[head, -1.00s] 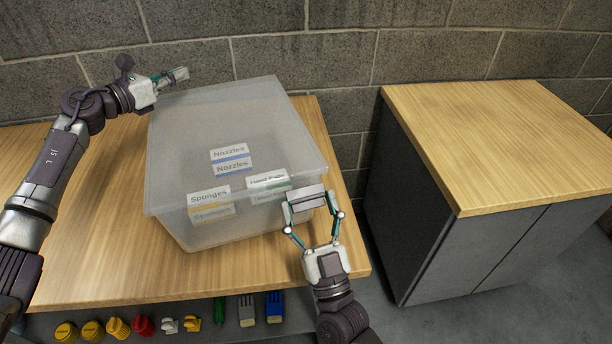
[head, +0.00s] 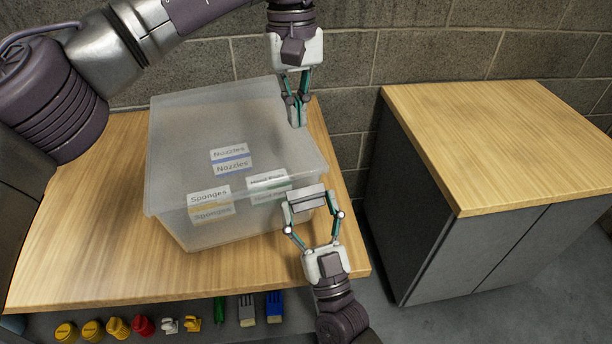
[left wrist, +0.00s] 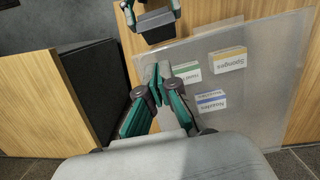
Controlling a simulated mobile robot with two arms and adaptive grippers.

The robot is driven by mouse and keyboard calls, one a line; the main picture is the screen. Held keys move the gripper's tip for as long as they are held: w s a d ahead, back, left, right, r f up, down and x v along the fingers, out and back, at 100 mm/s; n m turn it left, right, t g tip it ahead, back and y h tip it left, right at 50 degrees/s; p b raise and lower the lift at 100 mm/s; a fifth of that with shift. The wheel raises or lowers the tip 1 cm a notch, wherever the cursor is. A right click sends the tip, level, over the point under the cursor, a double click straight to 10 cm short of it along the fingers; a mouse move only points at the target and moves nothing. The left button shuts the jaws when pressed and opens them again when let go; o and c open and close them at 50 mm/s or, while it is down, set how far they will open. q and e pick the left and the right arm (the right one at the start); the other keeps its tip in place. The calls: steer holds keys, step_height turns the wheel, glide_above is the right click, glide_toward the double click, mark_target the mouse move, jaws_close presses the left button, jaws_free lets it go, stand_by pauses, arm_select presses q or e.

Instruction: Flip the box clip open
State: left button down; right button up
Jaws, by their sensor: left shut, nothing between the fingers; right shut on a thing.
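The translucent lidded box (head: 195,130) stands on the wooden table, its labels showing through the plastic. A pale grey clip (head: 307,196) is at its front right edge. My right gripper (head: 308,209) is shut on this clip, its fingers on either side. My left gripper (head: 297,120) is shut and empty, pointing down by the box's far right edge. In the left wrist view, its closed fingertips (left wrist: 156,82) are in front of the box (left wrist: 255,85), with the right gripper (left wrist: 155,22) beyond. Whether the left fingertips touch the box, I cannot tell.
A wood-topped cabinet (head: 490,130) stands to the right, across a gap. Several coloured caps, clips and brushes (head: 190,324) lie below the table's front edge. A block wall (head: 400,45) is behind. The table's front left (head: 110,260) is bare.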

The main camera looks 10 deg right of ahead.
arm_select(q)
glide_toward(309, 196)
steer(key=w+f, duration=0.2)
steer(key=f, duration=0.1)
steer(key=w+f, duration=0.1)
steer(key=f, duration=0.1)
steer(key=shift+w+a+f, duration=0.15)
steer(key=shift+w+a, duration=0.2)
steer(key=shift+s+d+f, duration=0.2)
steer(key=shift+s+f, duration=0.45)
steer(key=shift+s, duration=0.35)
steer(key=shift+s+d+f, duration=0.1)
steer(key=shift+s+f, duration=0.3)
steer(key=shift+s, duration=0.2)
steer(key=shift+s+d+f, duration=0.15)
steer(key=shift+s+f, duration=0.3)
steer(key=shift+s, duration=0.3)
arm_select(e)
steer(key=o, duration=1.5)
arm_select(q)
steer(key=shift+w, duration=0.2)
steer(key=shift+r, duration=0.1)
